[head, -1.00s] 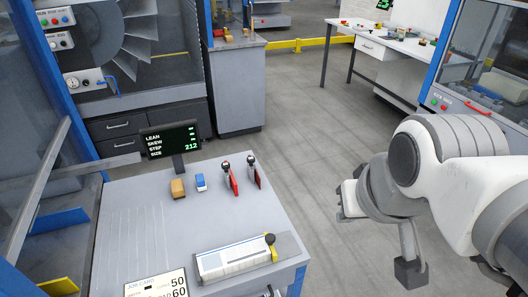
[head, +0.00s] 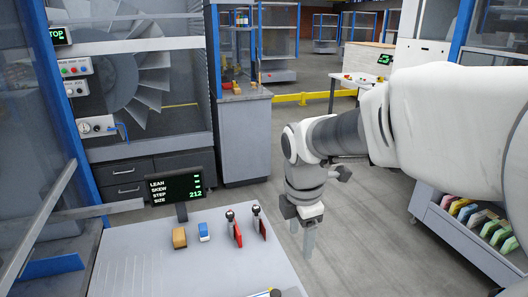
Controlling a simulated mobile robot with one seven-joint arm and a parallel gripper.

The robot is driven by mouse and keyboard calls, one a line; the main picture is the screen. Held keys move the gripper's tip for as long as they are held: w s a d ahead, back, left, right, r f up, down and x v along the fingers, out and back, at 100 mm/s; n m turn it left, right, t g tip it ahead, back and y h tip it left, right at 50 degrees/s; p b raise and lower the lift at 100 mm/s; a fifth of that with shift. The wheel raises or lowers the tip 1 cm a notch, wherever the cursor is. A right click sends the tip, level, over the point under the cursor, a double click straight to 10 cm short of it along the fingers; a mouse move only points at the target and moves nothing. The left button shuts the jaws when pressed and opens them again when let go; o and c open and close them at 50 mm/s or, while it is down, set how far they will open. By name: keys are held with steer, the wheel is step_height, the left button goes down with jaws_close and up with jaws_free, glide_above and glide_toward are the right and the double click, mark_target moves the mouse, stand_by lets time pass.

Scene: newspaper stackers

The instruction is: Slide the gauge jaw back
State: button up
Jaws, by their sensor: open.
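The gauge (head: 265,294) lies at the front of the grey bench top.
A shelf of colored items (head: 470,215) is at right. The bench's left top is clear.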

mark_target(276, 293)
steer(key=w+a+f+n+g+b, duration=0.1)
steer(key=w+a+f+n, duration=0.15)
steer(key=f+n, duration=0.2)
steer(key=w+a+f+n+g, duration=0.1)
steer(key=w+a+f+n, duration=0.15)
steer(key=f+n, duration=0.2)
steer(key=shift+y, duration=0.3)
steer(key=f+b, duration=0.1)
steer(key=f, duration=0.4)
steer(key=f+b, duration=0.1)
steer(key=f, duration=0.5)
steer(key=d+f+b, duration=0.1)
steer(key=f, duration=0.4)
steer(key=shift+w+f, duration=0.1)
steer(key=shift+f, duration=0.15)
jaws_close()
